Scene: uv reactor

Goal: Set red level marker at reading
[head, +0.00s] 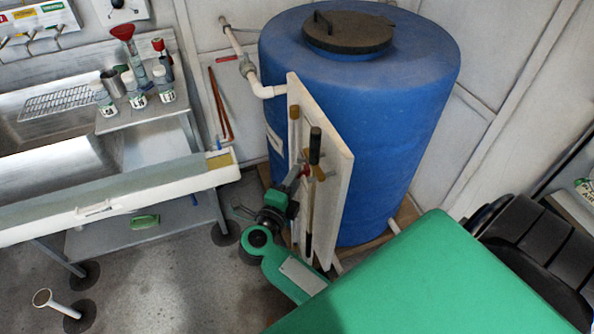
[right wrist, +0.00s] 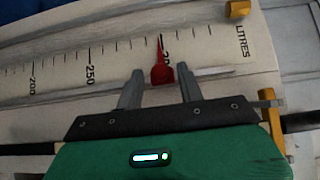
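The red level marker (right wrist: 162,72) sits on the white scale board (right wrist: 60,85), its pointed tip by a printed number partly hidden behind it. The board reads 200, 250 and LITRES. In the head view the board (head: 335,165) stands upright against the blue tank (head: 400,120), and a little of the red marker (head: 305,170) shows. My right gripper (right wrist: 160,86) has its two fingers on either side of the marker, with a visible gap to each. It also shows at the board in the head view (head: 297,186). My left gripper is out of view.
A steel sink bench (head: 60,150) with a red funnel (head: 122,32) and several bottles stands at left. A white pipe (head: 268,91) runs to the tank. A black chair-like object (head: 545,255) is at right. Floor at lower left is mostly clear.

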